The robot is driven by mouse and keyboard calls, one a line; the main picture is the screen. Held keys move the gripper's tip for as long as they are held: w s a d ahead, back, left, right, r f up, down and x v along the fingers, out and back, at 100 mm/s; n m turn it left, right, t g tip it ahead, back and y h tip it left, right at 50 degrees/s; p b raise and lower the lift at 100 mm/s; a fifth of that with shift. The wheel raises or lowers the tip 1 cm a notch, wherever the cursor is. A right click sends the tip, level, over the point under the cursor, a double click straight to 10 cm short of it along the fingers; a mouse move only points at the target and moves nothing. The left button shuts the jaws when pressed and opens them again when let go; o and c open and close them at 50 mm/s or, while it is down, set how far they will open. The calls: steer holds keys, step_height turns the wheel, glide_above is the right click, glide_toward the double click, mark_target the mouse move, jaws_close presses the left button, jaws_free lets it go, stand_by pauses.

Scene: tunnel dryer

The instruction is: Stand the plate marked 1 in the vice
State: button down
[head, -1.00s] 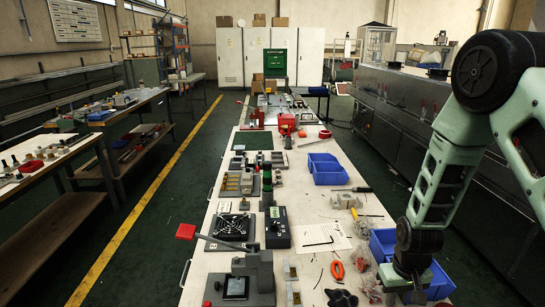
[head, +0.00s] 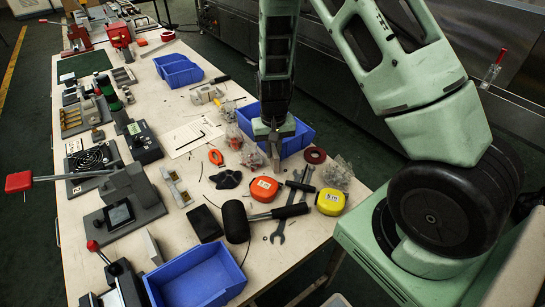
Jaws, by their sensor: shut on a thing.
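My gripper (head: 274,150) points down over the right part of the bench, in front of a blue bin. It is shut on a narrow grey piece (head: 275,158), mostly hidden by the fingers; I cannot read a 1 on it, so I cannot tell if it is the plate. A red device (head: 121,38) at the far end of the bench looks like a vice; its jaws are too small to make out. No plate with a readable 1 shows elsewhere.
Below the gripper lie an orange tape measure (head: 264,189), a yellow tape measure (head: 330,202), spanners (head: 279,232) and a black mallet (head: 236,221). An empty blue bin (head: 196,278) is at the front. A red-handled lever (head: 20,182) sticks out left. Bare bench top shows mid-bench.

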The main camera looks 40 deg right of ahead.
mark_target(273, 157)
steer(key=shift+f, duration=1.55)
steer(key=shift+f, duration=0.2)
steer(key=c, duration=1.4)
jaws_free()
steer(key=shift+r, duration=0.1)
